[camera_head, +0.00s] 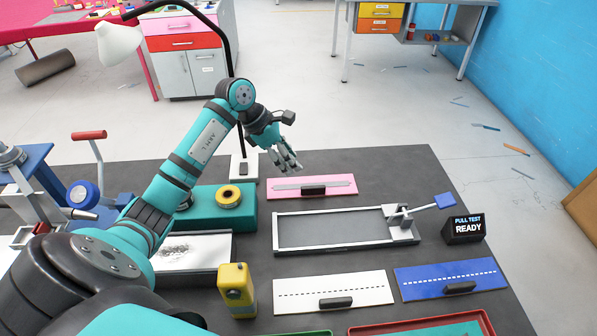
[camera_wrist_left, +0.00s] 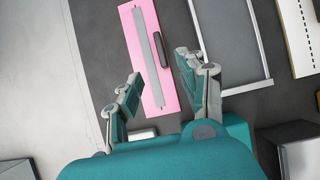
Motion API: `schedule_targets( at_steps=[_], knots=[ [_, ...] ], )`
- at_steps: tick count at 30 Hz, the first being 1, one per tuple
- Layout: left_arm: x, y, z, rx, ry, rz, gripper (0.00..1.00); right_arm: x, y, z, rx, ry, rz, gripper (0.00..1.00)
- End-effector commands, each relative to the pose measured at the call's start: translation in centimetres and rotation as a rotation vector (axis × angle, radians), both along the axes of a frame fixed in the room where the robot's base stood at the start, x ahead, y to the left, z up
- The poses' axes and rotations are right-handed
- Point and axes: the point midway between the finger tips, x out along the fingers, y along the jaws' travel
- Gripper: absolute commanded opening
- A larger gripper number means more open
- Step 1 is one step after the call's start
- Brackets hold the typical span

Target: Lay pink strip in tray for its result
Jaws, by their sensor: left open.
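The pink strip (camera_head: 335,182) lies flat on the dark table, with a grey band along it and a black grip on top. It also shows in the left wrist view (camera_wrist_left: 135,30). My left gripper (camera_head: 290,165) is open and empty above the strip's left part, fingers pointing down. In the left wrist view its fingers (camera_wrist_left: 158,72) stand on either side of the strip. The tray, a metal-rimmed frame (camera_head: 335,210), is in front of the strip and looks empty. A clamp with a blue-handled lever (camera_head: 444,201) sits at its right end. My right gripper is out of view.
A display reading "PULL TEST READY" (camera_head: 466,228) stands right of the tray. A white strip (camera_head: 365,285) and a blue strip (camera_head: 430,285) lie in front. A teal block with a yellow roll (camera_head: 229,196) and a yellow device (camera_head: 237,285) stand left.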

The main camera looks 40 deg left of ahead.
Motion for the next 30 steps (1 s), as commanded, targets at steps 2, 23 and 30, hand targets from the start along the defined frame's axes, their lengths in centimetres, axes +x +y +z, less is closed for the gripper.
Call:
schedule_targets(
  at_steps=[2,23,30],
  knots=[
    [0.6,-0.2,1.0,0.017,-0.012,-0.018,0.4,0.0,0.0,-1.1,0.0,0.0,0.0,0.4],
    [-0.2,-0.4,2.4,0.095,0.095,0.0,0.4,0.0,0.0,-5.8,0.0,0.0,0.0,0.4],
    [1.2,-2.0,-2.4,0.094,0.094,0.001,0.4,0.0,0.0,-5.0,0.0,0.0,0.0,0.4]
  ],
)
